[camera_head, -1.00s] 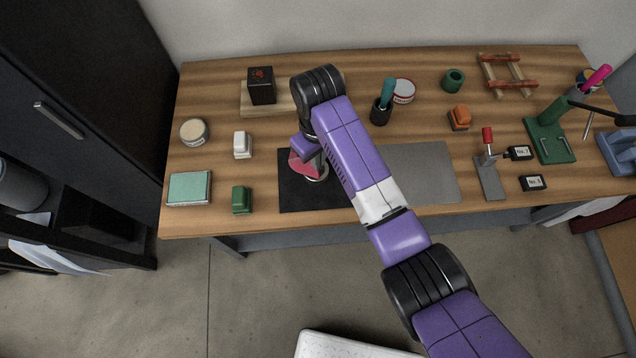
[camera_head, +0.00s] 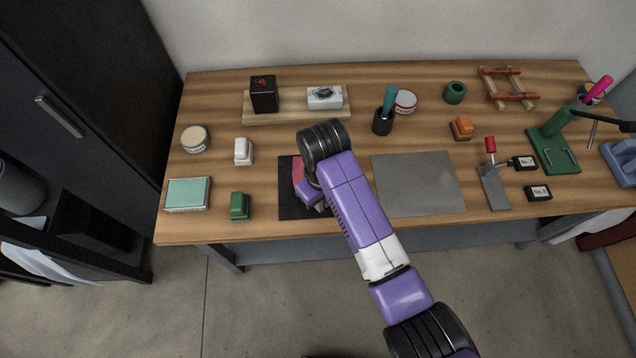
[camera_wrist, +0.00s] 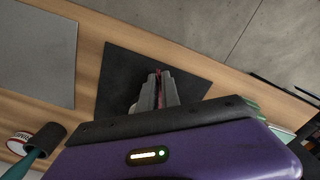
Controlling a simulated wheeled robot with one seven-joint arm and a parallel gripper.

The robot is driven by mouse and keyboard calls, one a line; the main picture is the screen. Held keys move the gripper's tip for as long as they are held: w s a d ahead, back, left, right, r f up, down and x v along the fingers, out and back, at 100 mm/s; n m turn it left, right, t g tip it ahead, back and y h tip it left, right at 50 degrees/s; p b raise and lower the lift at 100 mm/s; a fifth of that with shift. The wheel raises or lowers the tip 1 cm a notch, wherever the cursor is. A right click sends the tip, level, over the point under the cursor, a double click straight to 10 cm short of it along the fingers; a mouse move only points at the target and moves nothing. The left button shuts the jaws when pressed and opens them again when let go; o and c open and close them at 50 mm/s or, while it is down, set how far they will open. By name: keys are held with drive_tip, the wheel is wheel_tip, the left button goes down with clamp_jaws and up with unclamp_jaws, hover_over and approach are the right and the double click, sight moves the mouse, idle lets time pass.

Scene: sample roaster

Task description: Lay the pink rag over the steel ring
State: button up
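The pink rag (camera_head: 298,170) shows as a small pink patch at the left of my wrist in the head view, over the black mat (camera_head: 288,203). My gripper (camera_wrist: 159,76) points down over the mat. In the wrist view its grey fingers are close together with a thin strip of the pink rag (camera_wrist: 160,84) between them. Most of the rag is hidden behind my gripper and wrist. The steel ring is not clearly visible; a small pale edge beside the fingers in the wrist view may be part of it. I cannot tell whether the rag touches the ring.
A grey mat (camera_head: 418,184) lies right of the black one. A green block (camera_head: 240,206) and a white block (camera_head: 243,151) stand to the left. A black cup (camera_head: 382,123) with a teal-handled tool stands behind. A wooden board (camera_head: 290,113) holds two boxes.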

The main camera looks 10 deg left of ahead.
drive_tip(key=o, duration=0.8)
drive_tip(key=s+r+p, duration=0.1)
drive_tip(key=r+p, duration=0.2)
drive_tip(key=s+d+r+p, duration=0.1)
drive_tip(key=r+p, duration=0.2)
drive_tip(key=p, duration=0.1)
drive_tip(key=s+r+p, duration=0.2)
drive_tip(key=r+p, duration=0.2)
drive_tip(key=shift+d, duration=0.2)
